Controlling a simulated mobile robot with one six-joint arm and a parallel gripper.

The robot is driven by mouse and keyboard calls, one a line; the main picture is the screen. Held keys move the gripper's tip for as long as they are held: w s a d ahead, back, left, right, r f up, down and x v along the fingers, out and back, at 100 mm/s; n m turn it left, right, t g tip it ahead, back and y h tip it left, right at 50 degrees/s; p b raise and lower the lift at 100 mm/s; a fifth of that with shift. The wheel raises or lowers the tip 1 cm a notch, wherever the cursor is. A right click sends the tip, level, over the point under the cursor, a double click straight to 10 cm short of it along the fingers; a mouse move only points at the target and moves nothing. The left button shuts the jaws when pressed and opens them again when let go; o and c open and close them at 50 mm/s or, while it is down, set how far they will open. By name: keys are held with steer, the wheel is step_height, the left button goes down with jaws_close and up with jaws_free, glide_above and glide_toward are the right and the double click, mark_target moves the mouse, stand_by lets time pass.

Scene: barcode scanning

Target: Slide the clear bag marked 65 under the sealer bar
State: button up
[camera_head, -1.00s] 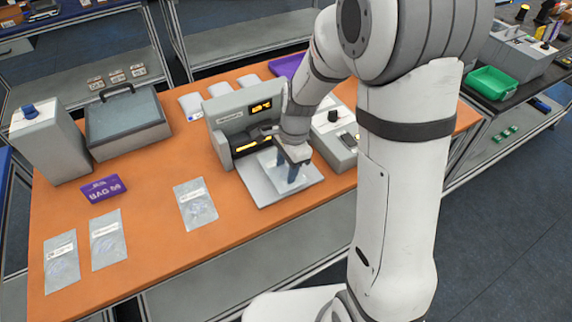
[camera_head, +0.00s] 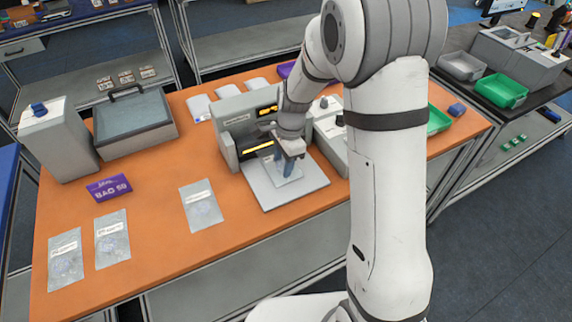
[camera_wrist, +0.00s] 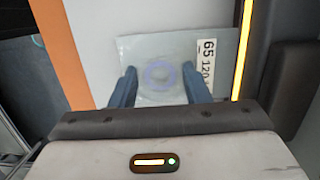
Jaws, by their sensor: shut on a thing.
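The clear bag marked 65 (camera_wrist: 160,50) lies flat on the sealer's pale plate (camera_head: 312,184), with a round ring-like item showing inside. Its white label reads 65 120, the rest hidden. My gripper (camera_wrist: 160,88) is shut on the bag, with a blue finger on each side of the ring. In the head view my gripper (camera_head: 284,172) is low over the plate, in front of the grey sealer (camera_head: 237,115). The sealer's glowing yellow strip (camera_wrist: 242,50) runs along the bag's label-side edge; I cannot tell whether that edge is under the bar.
Several clear bags (camera_head: 201,206) lie at left on the orange table (camera_head: 150,235), near a purple BAG 59 sign (camera_head: 109,188). A grey box with a handle (camera_head: 135,123) stands behind. A grey device (camera_head: 328,130) stands right of the sealer.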

steer(key=shift+w+a, duration=0.15)
steer(key=shift+w, duration=0.1)
steer(key=o, duration=1.1)
